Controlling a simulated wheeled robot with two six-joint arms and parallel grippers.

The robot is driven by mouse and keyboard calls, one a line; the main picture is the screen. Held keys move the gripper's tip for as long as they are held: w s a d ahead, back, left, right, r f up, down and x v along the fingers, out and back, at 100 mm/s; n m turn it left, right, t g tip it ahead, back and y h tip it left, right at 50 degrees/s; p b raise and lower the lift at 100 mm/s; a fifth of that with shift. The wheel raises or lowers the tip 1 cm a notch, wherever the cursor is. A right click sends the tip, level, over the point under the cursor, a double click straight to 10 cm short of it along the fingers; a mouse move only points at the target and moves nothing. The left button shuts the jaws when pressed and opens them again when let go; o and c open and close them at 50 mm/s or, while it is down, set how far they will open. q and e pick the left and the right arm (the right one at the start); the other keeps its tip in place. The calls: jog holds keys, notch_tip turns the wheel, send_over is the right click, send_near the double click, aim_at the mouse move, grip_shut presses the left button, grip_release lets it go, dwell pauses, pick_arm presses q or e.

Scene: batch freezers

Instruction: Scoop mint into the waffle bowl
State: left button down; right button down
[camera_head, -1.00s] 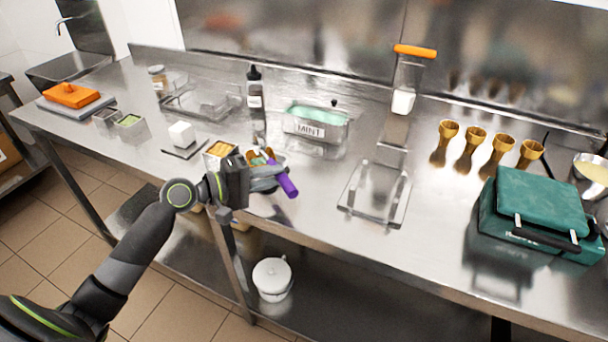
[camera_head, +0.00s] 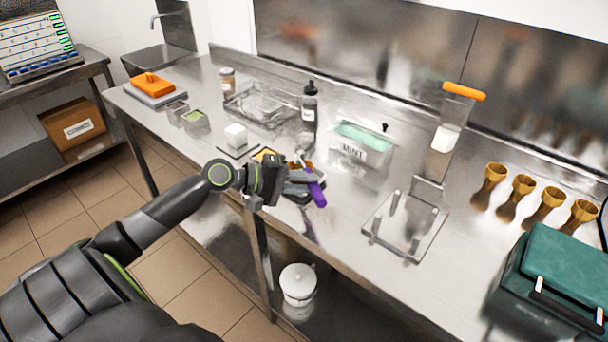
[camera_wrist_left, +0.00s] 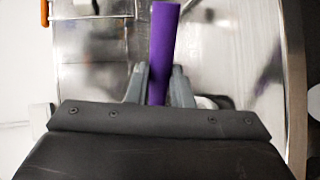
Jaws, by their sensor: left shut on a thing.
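The mint tub (camera_head: 378,158) is a metal container with a "MINT" label and pale green ice cream (camera_head: 362,134) inside, at the middle of the counter. My left gripper (camera_head: 300,179) is to the left and in front of the tub, near the counter's front edge. It is shut on a purple handle (camera_head: 317,194), which also shows between the fingers in the left wrist view (camera_wrist_left: 163,45). The head of this tool is hidden. I cannot pick out a waffle bowl for certain. My right gripper is not in view.
An acrylic stand (camera_head: 408,226) is right of my left gripper. Several golden-brown cups (camera_head: 522,186) and a green case (camera_head: 566,275) are further right. A dark bottle (camera_head: 309,105) stands behind. A white cube (camera_head: 236,135) is at left.

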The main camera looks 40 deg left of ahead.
pick_arm(q)
jog(key=g+y+p, duration=0.1)
jog(key=r+g+y+p, duration=0.1)
jog(key=g, duration=0.1)
jog(key=w+g+y+p, duration=0.1)
jog(key=g+p, duration=0.1)
jog(key=shift+d+r+y, duration=0.3)
jog(key=shift+d+y, duration=0.05)
jog(key=shift+y, duration=0.05)
jog(key=shift+w+d+r+n+g+y+b, duration=0.15)
jog(key=shift+w+n+g+y+b, duration=0.15)
jog(key=shift+g+y, duration=0.3)
jog(key=shift+r+g, duration=0.2)
jog(key=shift+g, duration=0.2)
jog(key=shift+w+d+r+g+y+p, duration=0.2)
jog(key=shift+r+g+y+p, duration=0.45)
jog(key=shift+p, duration=1.75)
jog(key=shift+w+d+r+g+y+p, duration=0.1)
jog(key=shift+w+r+g+y+p, duration=0.55)
jog(key=shift+p, duration=1.7)
jog(key=shift+s+d+r+g+y+p, duration=0.1)
jog(key=shift+s+g+y+p, duration=0.15)
jog(key=shift+g+p, duration=1.45)
jog(key=shift+t+p, duration=0.65)
jog(key=shift+t, duration=0.05)
